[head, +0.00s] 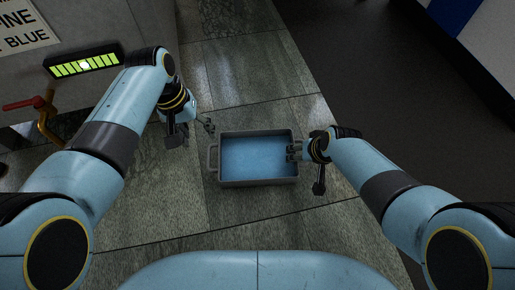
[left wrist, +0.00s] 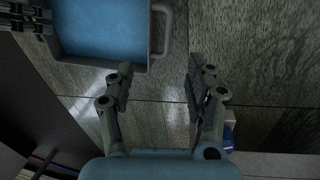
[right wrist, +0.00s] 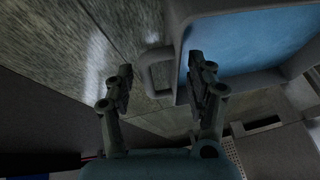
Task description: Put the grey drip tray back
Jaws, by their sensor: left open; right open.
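The grey drip tray (head: 230,184) lies on the tiled floor, filled with blue liquid, with a handle on its left end (head: 213,158). My left gripper (head: 193,131) is open and empty, above and left of that handle in the head view. In the left wrist view the tray (left wrist: 105,63) is at upper left, its handle beyond the fingers. My right gripper (head: 304,165) is open at the tray's right end and hides the handle there. In the right wrist view a tray handle (right wrist: 150,72) appears between the open fingers; I cannot tell whether they touch it.
A grey machine (head: 105,25) with a lit green level display (head: 84,64) and a red-handled brass valve (head: 40,108) stands at the left. The tiled floor (head: 245,75) behind the tray is clear. A dark floor strip (head: 370,75) runs along the right.

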